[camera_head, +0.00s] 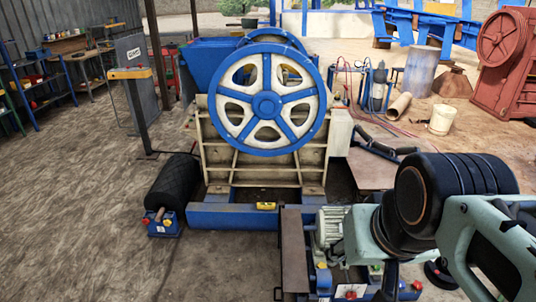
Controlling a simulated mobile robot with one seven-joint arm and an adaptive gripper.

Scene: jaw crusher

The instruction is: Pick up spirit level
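A small yellow object that looks like the spirit level (266,206) lies on the blue base beam (232,216) at the foot of the jaw crusher, below its big wheel. It is too small to make out its details. Parts of my arm fill the lower right of the view, to the right of the yellow object and nearer to me. I cannot make out my gripper or its fingers in this view.
The crusher's blue and white flywheel (267,105) stands above the beam. A black roller (172,184) and a blue box (163,224) lie to the left. An electric motor (331,228) stands to the right. The floor at left is open.

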